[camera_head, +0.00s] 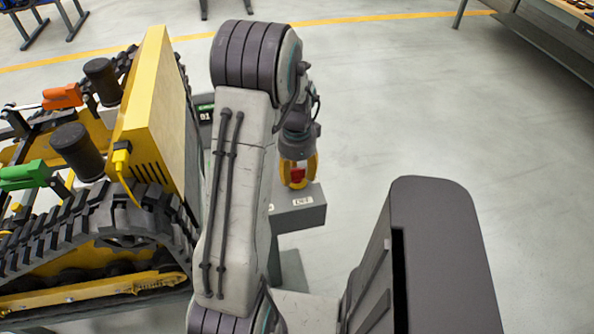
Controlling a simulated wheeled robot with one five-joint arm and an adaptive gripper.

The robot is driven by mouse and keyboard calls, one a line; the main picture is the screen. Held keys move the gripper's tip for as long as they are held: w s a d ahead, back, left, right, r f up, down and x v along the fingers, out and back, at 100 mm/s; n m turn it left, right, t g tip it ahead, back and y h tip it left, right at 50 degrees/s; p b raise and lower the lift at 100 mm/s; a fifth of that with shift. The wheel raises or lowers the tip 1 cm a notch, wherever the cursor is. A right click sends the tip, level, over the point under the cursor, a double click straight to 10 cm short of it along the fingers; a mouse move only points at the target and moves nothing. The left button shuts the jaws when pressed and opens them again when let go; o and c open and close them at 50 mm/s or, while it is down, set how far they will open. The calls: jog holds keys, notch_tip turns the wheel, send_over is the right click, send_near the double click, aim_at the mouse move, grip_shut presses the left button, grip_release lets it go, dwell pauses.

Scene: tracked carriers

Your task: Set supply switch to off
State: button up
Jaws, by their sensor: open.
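The supply switch shows as a small red part (297,175) above a grey box (305,216). A white label (302,201) on the box's front edge seems to read OFF. My gripper (299,184), with yellow fingers, points down over the box. Its fingers are open, one on each side of the red part. I cannot tell whether they touch it. My arm hides the left part of the box, and the gripper hides much of the switch, so its setting is unclear.
A yellow tracked carrier (157,105) with black tracks stands close on the left. A green-marked panel reading 01 (205,115) shows behind my arm. A bench (560,40) is at the top right. The floor (420,120) on the right is clear.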

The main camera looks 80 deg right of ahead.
grip_shut()
dwell(0.4)
jog(key=shift+n, duration=0.3)
jog(key=n+b, duration=0.1)
jog(key=n, duration=0.2)
jog(key=shift+f+b, duration=0.1)
jog(key=shift+b, duration=0.2)
jog(key=n+b, duration=0.1)
jog(key=n, duration=0.4)
jog(key=shift+s+d+n, duration=0.1)
jog(key=shift+s+n, duration=0.05)
jog(key=shift+n, duration=0.15)
jog(key=n+b, duration=0.1)
jog(key=n, duration=0.3)
jog(key=shift+d, duration=0.1)
jog(key=shift+n+b, duration=0.4)
jog(key=shift+n, duration=1.8)
